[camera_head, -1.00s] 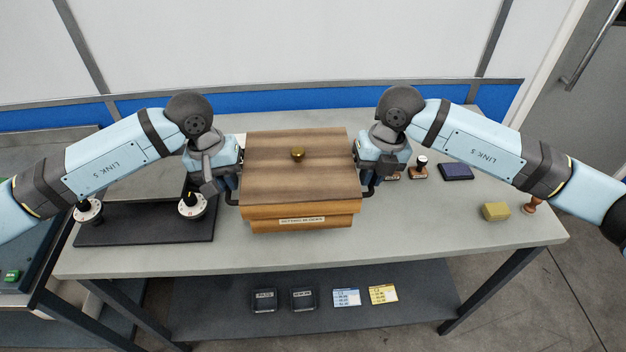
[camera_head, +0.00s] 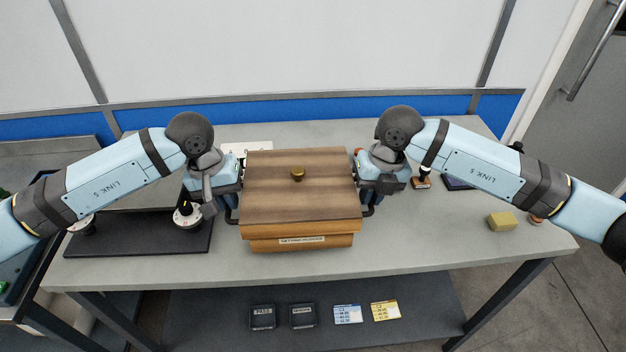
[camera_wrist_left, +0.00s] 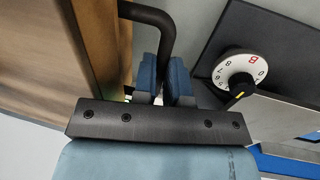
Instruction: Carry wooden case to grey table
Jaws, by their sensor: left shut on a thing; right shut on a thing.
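The wooden case (camera_head: 300,205) has a brown lid with a brass knob and a label on its front. It is in the middle of the head view, over the grey table (camera_head: 420,245); I cannot tell whether it touches the top. My left gripper (camera_head: 230,200) is shut on the dark handle at the case's left side. The left wrist view shows its blue fingers (camera_wrist_left: 166,78) around the handle (camera_wrist_left: 150,14), beside the case wall (camera_wrist_left: 100,40). My right gripper (camera_head: 368,198) is at the right handle, shut on it; its fingertips are mostly hidden.
A black plate with white dials (camera_head: 187,215) lies left of the case. A yellow block (camera_head: 501,221), a stamp (camera_head: 421,178) and a dark pad (camera_head: 458,183) are on the right. The lower shelf (camera_head: 220,310) holds boxes and cards. The tabletop's front right is clear.

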